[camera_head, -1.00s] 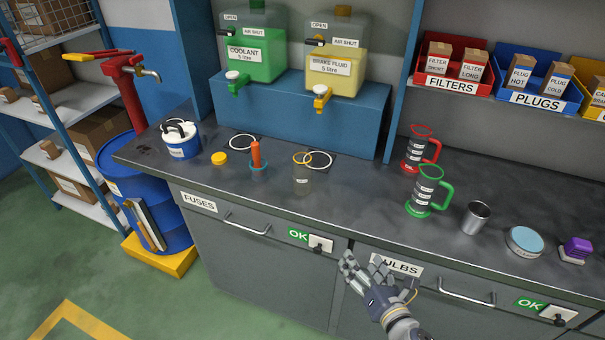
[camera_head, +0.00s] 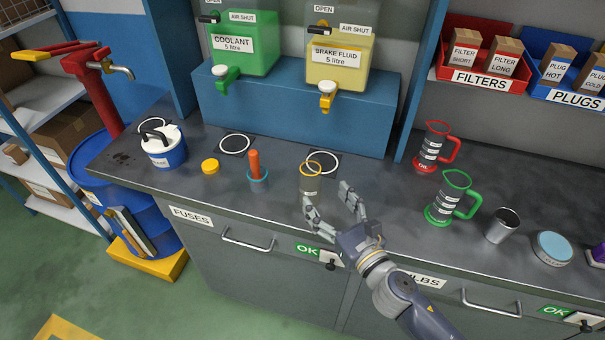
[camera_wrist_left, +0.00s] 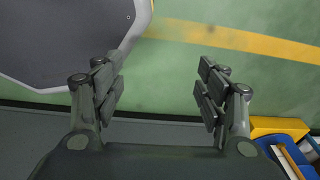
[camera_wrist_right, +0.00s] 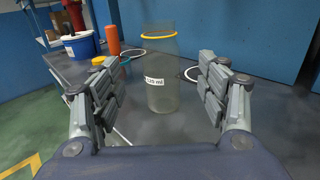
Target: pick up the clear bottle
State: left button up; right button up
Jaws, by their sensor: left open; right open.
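The clear bottle (camera_head: 311,184) stands upright near the front edge of the dark bench, with a yellow ring at its neck. In the right wrist view the bottle (camera_wrist_right: 163,80) stands between my open fingers, a little ahead of them, with a label on its side. My right gripper (camera_head: 328,200) is open and empty, at the bench's front edge just in front of and to the right of the bottle. My left gripper (camera_wrist_left: 160,90) is open and empty in the left wrist view, above the green floor. It is not seen in the head view.
An orange-handled tool (camera_head: 256,167), a yellow lid (camera_head: 210,166) and a blue-white tub (camera_head: 165,150) stand left of the bottle. Green (camera_head: 452,197) and red (camera_head: 433,147) jugs and a metal cup (camera_head: 502,226) stand to the right. A blue stand (camera_head: 290,112) with two tanks is behind.

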aim_at(316, 183)
jog(key=x, duration=0.3)
jog(key=shift+w+a+r+p, duration=0.1)
jog(key=shift+w+r+p, duration=0.05)
jog(key=shift+r+p, duration=0.15)
jog(key=shift+w+a, duration=0.15)
jog(key=shift+w, duration=0.15)
jog(key=p+x, duration=0.1)
jog(key=x, duration=0.3)
jog(key=shift+w+a+p, duration=0.15)
jog(key=shift+w+p, duration=0.15)
jog(key=shift+w, duration=0.1)
pick_arm(q)
jog(key=s, duration=0.1)
jog(key=s+d+r, duration=0.1)
jog(key=s+r, duration=0.1)
jog(key=shift+s+d+r, duration=0.15)
jog(key=shift+s+d, duration=0.1)
jog(key=shift+s, duration=0.1)
pick_arm(e)
jog(key=c, duration=1.2)
